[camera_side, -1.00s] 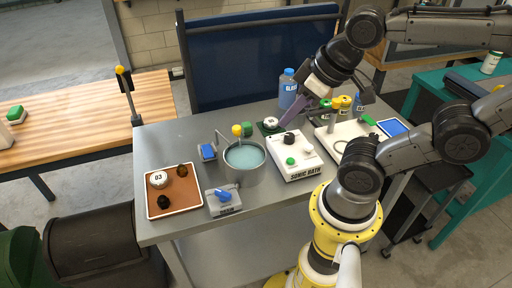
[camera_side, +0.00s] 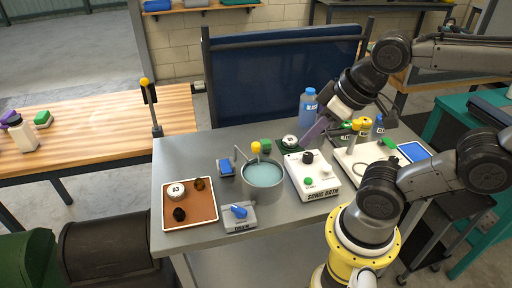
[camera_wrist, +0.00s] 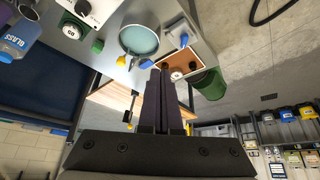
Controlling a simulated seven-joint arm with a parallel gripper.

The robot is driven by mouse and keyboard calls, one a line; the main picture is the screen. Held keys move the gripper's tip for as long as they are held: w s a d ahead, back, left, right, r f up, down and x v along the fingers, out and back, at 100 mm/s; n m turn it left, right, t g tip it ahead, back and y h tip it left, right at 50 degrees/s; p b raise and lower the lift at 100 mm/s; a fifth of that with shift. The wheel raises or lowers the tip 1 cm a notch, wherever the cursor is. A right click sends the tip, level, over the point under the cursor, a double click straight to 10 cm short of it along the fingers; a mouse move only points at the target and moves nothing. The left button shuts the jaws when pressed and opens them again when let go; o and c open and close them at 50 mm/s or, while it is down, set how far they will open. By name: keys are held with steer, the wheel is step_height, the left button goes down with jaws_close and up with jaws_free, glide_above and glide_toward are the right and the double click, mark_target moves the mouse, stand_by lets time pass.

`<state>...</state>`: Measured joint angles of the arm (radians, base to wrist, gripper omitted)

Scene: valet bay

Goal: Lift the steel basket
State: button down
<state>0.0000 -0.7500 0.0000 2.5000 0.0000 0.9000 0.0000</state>
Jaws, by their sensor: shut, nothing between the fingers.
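A round steel vessel (camera_side: 262,190) of teal liquid stands mid-bench in the side view, left of the white sonic bath. A bent metal handle (camera_side: 238,155) and a yellow knob (camera_side: 256,148) rise at its back left. I cannot make out a separate basket in the liquid. The vessel (camera_wrist: 138,54) also shows in the wrist view, beyond the fingertips. My gripper (camera_side: 308,143) is shut and empty above the back of the bench, behind the sonic bath and apart from the vessel. Its dark fingers (camera_wrist: 164,74) lie together in the wrist view.
The sonic bath (camera_side: 323,182) stands right of the vessel. A brown tray (camera_side: 203,214) and a blue-lever box (camera_side: 239,218) lie to the left and front. A blue bottle (camera_side: 308,100) and a white round container (camera_side: 290,140) stand near my gripper. The front bench edge is clear.

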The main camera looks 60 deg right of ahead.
steer(key=c, duration=1.6)
jaws_free()
steer(key=c, duration=1.1)
jaws_free()
steer(key=shift+m, duration=0.3)
steer(key=shift+o, duration=1.3)
steer(key=shift+m, duration=0.5)
steer(key=shift+o, duration=1.3)
steer(key=w+r+m, duration=0.4)
steer(key=m, duration=0.2)
steer(key=shift+w+d+m+g, duration=0.2)
steer(key=shift+d+m+g, duration=0.1)
steer(key=shift+d+g, duration=0.15)
steer(key=m+g, duration=0.5)
steer(key=m, duration=0.5)
glide_above(256, 144)
step_height(256, 144, down, 8)
step_height(256, 144, down, 13)
steer(key=shift+r, duration=0.1)
